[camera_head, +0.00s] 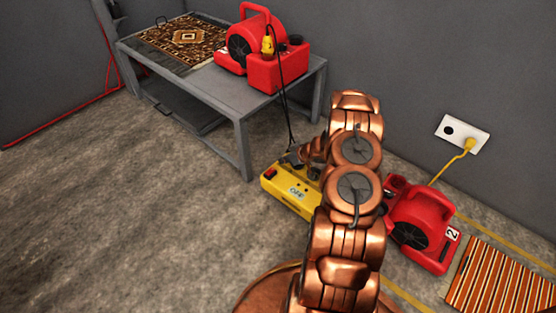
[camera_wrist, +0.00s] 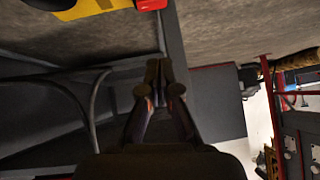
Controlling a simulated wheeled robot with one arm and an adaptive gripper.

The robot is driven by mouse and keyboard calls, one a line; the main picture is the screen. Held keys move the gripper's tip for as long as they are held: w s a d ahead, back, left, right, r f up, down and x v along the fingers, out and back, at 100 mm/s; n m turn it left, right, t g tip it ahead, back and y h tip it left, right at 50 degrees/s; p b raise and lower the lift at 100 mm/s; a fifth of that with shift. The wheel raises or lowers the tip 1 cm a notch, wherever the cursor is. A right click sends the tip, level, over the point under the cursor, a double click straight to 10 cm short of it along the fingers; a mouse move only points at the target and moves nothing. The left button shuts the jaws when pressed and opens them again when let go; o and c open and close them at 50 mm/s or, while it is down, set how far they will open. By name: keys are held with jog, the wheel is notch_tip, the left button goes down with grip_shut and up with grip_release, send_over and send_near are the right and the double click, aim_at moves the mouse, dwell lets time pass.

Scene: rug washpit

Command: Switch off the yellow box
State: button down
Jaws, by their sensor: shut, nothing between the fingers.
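The yellow box (camera_head: 284,199) sits on the floor beside the table's front leg. A small red switch (camera_head: 271,172) and a pale label show on its top; the label's wording and the switch's position are too small to read surely. My arm covers the box's right end. My gripper (camera_head: 290,159) is over the far side of the box; whether it touches is unclear. In the wrist view my gripper (camera_wrist: 159,66) has its fingers together and empty. A yellow body (camera_wrist: 92,8) with a red part shows at that view's top left, apart from the fingertips.
A grey table (camera_head: 242,105) bears a patterned rug (camera_head: 187,38) and a red blower (camera_head: 250,45). A dark cable hangs from the table to the box. Another red blower (camera_head: 424,222) stands right of my arm, near a striped rug (camera_head: 503,280). Floor at left is clear.

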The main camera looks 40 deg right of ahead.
jog(key=shift+v, duration=0.8)
jog(key=shift+r, duration=0.1)
